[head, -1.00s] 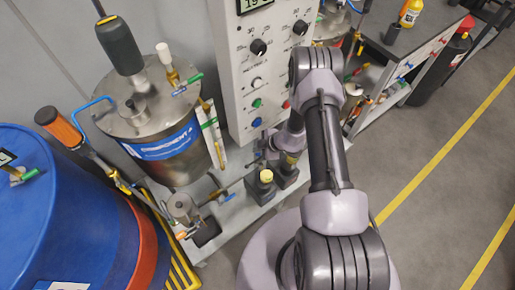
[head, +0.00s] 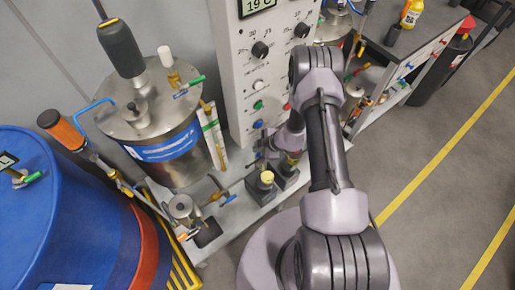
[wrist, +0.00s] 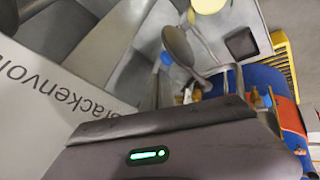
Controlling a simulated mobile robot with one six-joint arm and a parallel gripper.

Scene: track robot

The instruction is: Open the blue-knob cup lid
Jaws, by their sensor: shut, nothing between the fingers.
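A small grey metal cup (head: 181,207) with a round top stands on the grey base plate, left of the control panel. A blue valve knob (head: 228,199) sits on the pipe to its right. In the wrist view a round grey disc (wrist: 178,45), likely a cup lid, stands tilted, with a blue knob (wrist: 167,60) close to its edge. I cannot tell if it is hinged open. My gripper (head: 264,150) is shut and empty, near the panel's lower front and apart from the cup. Its fingertips are partly hidden in the head view; its dark body fills the bottom of the wrist view.
A steel tank (head: 160,115) stands behind the cup, with the control panel (head: 245,80) to its right. A blue drum (head: 60,220) fills the lower left. Floor at the right is clear.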

